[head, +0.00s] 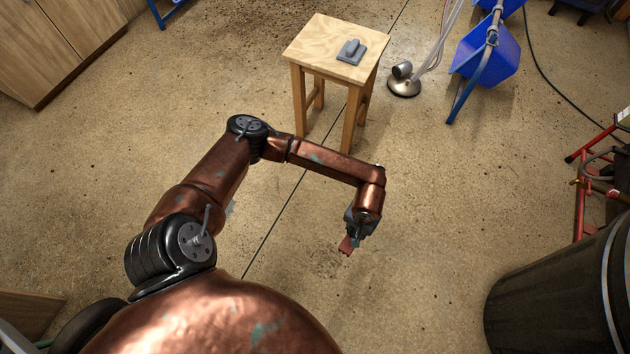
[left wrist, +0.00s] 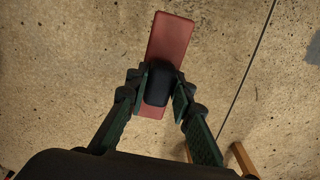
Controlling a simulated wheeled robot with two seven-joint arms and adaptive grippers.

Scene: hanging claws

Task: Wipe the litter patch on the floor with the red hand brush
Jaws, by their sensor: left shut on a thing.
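The red hand brush (head: 346,245) shows as a small red piece below my left gripper (head: 358,228) in the head view. In the left wrist view, the brush (left wrist: 170,38) has a long flat red back and a black grip. The two fingers of my left gripper (left wrist: 158,85) are shut on that black grip from both sides. A faint patch of dark specks (head: 325,263) on the floor lies just left of and below the brush in the head view; it seems to be the litter patch. Whether the brush touches the floor is unclear. My right gripper is not in view.
A wooden stool (head: 320,40) with a grey tool (head: 352,50) on it stands beyond my arm. A black bin (head: 560,285) stands at the lower right, near a red metal frame (head: 585,185). A blue wheelbarrow-like thing (head: 487,50) is at the upper right. Floor around the brush is clear.

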